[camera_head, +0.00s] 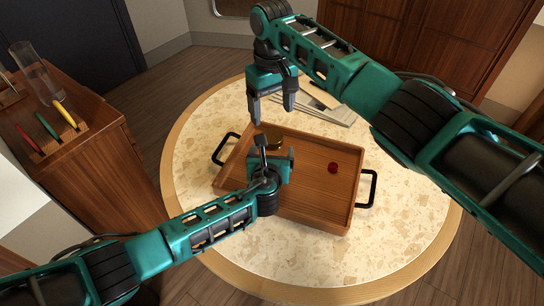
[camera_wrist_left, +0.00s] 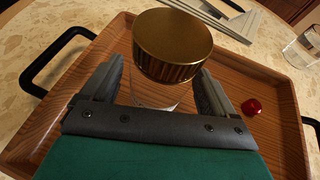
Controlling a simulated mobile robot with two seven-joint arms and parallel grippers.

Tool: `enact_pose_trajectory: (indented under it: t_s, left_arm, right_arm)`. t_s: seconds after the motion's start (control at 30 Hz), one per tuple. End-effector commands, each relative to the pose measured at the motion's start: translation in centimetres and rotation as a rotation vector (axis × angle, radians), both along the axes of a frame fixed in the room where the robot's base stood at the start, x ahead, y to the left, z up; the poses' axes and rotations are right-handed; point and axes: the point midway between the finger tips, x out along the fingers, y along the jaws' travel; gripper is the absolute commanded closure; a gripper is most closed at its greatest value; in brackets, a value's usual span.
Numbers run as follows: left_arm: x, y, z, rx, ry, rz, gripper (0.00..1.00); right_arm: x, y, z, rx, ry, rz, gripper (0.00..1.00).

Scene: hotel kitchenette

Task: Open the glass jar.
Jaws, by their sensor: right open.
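The glass jar has a round gold lid (camera_head: 273,137) and stands upright in the wooden tray (camera_head: 317,206). In the left wrist view the lid (camera_wrist_left: 172,46) is on, and a little of the clear glass body (camera_wrist_left: 152,98) shows below it. The far contact is hidden by the lid. My right gripper (camera_head: 272,106) is open and empty above the tray's back edge, beyond the lid.
A small red object (camera_head: 333,168) lies in the tray. The tray has black handles (camera_head: 367,188) at both ends. Grey flat items (camera_head: 325,103) lie behind it; a clear glass (camera_wrist_left: 303,46) shows there too. The round table's (camera_head: 400,235) front right is bare.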

Motion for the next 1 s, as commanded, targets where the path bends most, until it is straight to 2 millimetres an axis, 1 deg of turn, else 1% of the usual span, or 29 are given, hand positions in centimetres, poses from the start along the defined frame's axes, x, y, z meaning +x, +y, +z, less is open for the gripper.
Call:
enact_pose_trajectory:
  t_s: [0.03, 0.07, 0.77, 0.9, 1.0]
  left_arm:
    - [-0.01, 0.00, 0.00, 0.000, 0.000, 0.000, 0.17]
    - [-0.01, 0.01, -0.01, 0.000, 0.000, 0.000, 0.20]
    - [-0.03, 0.03, -0.03, 0.001, 0.001, 0.001, 0.87]
    - [-0.03, 0.03, -0.04, 0.001, 0.001, 0.001, 1.00]
    - [-0.04, 0.03, -0.05, 0.001, 0.001, 0.001, 1.00]
  right_arm:
    - [-0.01, 0.01, 0.00, 0.000, 0.000, 0.000, 0.22]
    - [0.00, 0.00, 0.00, 0.000, 0.000, 0.000, 0.22]
    - [0.00, 0.00, 0.00, 0.000, 0.000, 0.000, 0.22]
    - [0.00, 0.02, 0.00, 0.000, 0.000, -0.024, 0.22]
    - [-0.02, 0.08, 0.01, 0.001, 0.000, -0.101, 0.22]
